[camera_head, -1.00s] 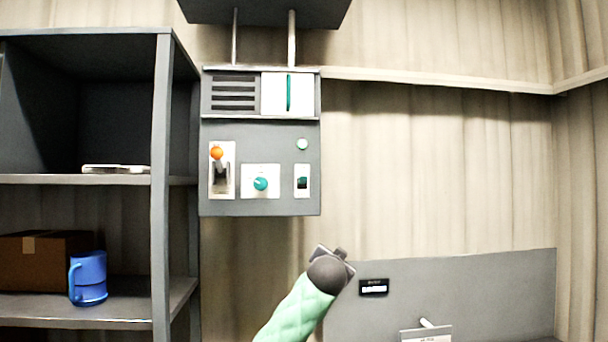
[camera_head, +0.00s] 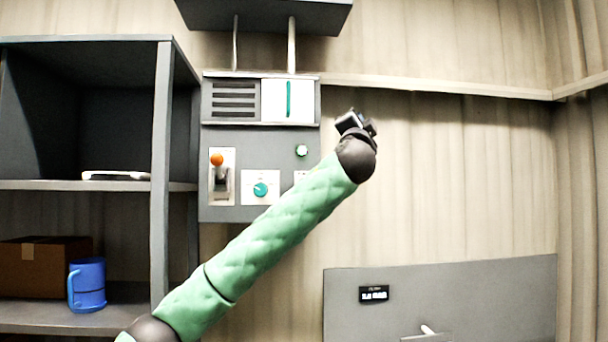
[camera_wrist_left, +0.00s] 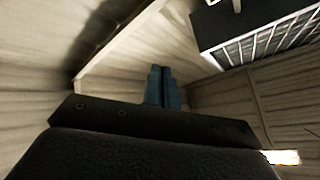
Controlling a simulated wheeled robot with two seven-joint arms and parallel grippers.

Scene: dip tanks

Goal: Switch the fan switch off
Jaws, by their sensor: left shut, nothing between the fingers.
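A grey control panel (camera_head: 232,213) hangs on the wall. It carries an orange-tipped lever switch (camera_head: 217,160) on a light plate, with the tip up, a teal knob (camera_head: 260,190), and a round pale green lamp or button (camera_head: 302,151). A small rocker switch at the lower right is mostly behind my left arm; only the top of its plate (camera_head: 300,175) shows. I can read no label naming the fan switch. My left gripper (camera_head: 352,121) is just right of the panel's upper part, apart from it in the picture. Its fingers are together and empty in the left wrist view (camera_wrist_left: 162,88).
A grey shelf unit (camera_head: 163,200) stands at the left with a blue mug (camera_head: 88,285) and a cardboard box (camera_head: 40,268). A dark hood (camera_head: 265,14) is above the panel. A lower grey board (camera_head: 450,290) with a small display is at the right. Bare wall lies right of my gripper.

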